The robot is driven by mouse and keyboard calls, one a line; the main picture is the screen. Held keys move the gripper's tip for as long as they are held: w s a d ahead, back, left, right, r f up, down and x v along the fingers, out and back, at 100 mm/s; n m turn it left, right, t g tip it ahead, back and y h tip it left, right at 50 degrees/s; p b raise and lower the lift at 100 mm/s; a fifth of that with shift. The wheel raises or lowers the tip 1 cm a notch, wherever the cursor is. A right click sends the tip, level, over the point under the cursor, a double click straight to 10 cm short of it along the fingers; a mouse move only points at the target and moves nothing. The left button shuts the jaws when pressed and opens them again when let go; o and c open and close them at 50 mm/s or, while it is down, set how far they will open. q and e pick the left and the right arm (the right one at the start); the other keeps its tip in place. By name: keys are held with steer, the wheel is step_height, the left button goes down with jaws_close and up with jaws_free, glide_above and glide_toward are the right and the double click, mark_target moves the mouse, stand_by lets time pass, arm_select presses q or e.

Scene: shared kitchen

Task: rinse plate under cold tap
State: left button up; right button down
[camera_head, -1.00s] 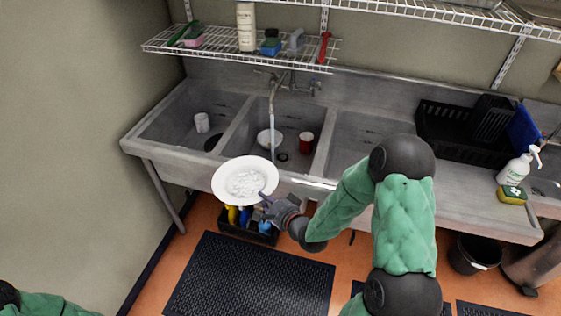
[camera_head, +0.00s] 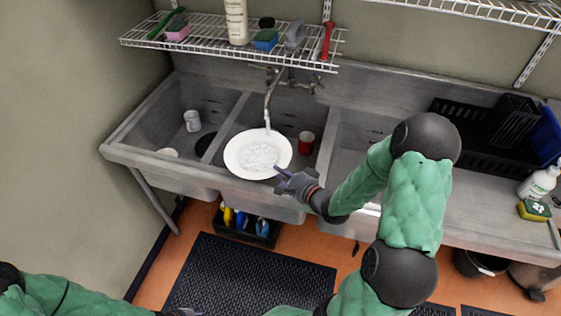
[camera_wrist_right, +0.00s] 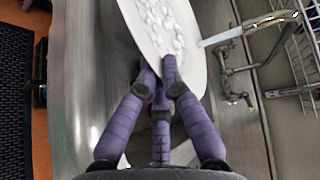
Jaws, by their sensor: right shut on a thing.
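A white plate (camera_head: 235,160) with white suds on its face is over the front of the middle sink basin, tilted. My right gripper (camera_head: 281,172) is shut on its near right rim; in the wrist view the purple fingers (camera_wrist_right: 160,75) pinch the plate (camera_wrist_right: 187,62). The tap (camera_head: 270,88) is running. Its water stream (camera_head: 267,120) comes down at the plate's far rim; the wrist view also shows the stream (camera_wrist_right: 222,36) beside the rim. I cannot tell whether it hits the plate. My left gripper (camera_head: 182,312) barely shows at the bottom edge; its fingers are unclear.
A red cup (camera_head: 306,142) stands in the middle basin, and a white mug (camera_head: 192,121) in the left basin. A black rack (camera_head: 490,135) and a soap bottle (camera_head: 538,184) are at the right. The right basin looks clear.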

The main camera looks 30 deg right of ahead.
mark_target(285, 147)
steer(key=shift+w+d+r, duration=0.2)
steer(key=shift+d+r, duration=0.05)
steer(key=shift+d, duration=0.15)
steer(key=shift+w+d+b, duration=0.2)
steer(key=shift+w+d, duration=0.7)
steer(key=shift+d, duration=0.25)
steer(key=shift+w+d+b, duration=0.2)
steer(key=shift+w+d, duration=0.75)
steer(key=shift+d, duration=0.15)
steer(key=shift+w+d+b, duration=0.2)
steer(key=shift+w+d, duration=0.7)
steer(key=shift+d, duration=0.25)
steer(key=shift+s+a+p, duration=0.2)
steer(key=shift+s+a, duration=0.95)
steer(key=shift+a, duration=0.3)
steer(key=shift+s+a+p, duration=0.15)
steer(key=shift+s+a, duration=1)
steer(key=shift+a, duration=0.3)
steer(key=shift+s+a+p, duration=0.2)
steer(key=shift+s+a, duration=0.95)
steer(key=shift+a, duration=0.3)
